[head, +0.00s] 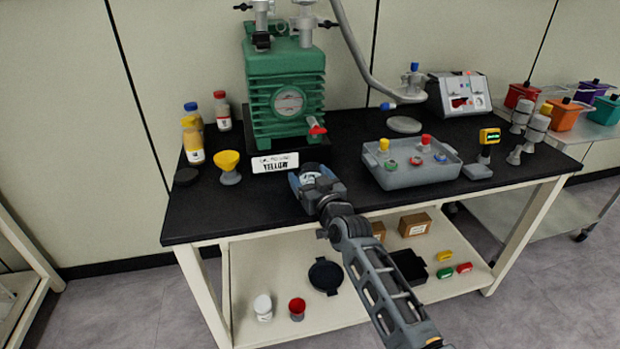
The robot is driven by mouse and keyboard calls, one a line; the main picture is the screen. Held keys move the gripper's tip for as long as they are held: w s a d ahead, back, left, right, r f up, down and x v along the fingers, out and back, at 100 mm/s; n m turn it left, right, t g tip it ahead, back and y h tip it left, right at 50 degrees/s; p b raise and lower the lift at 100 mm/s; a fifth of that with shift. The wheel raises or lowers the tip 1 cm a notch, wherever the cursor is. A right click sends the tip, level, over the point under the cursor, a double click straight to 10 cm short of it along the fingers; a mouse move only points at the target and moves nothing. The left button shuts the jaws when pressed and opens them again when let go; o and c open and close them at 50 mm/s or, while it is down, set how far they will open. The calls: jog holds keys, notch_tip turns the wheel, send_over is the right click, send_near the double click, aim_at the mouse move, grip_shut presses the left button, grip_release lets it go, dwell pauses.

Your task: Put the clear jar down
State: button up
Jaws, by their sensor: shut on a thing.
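My gripper (303,180) is over the front middle of the black-topped bench (250,213), just in front of the white sign reading YELLOW (275,163). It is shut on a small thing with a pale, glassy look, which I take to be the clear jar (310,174). My gripper and wrist hide most of the jar. I cannot tell whether its base touches the bench top or is held above it.
A green pump (285,85) stands behind the gripper. A yellow funnel (228,164) and several bottles (193,140) stand to the left. A grey tray (410,178) with coloured-topped items is close on the right.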

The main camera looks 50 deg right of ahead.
jog(key=o, duration=0.9)
jog(key=shift+o, duration=0.2)
jog(key=shift+s+r+p, duration=0.1)
jog(key=shift+r+p, duration=0.05)
jog(key=shift+p, duration=0.2)
jog(key=v, duration=1.2)
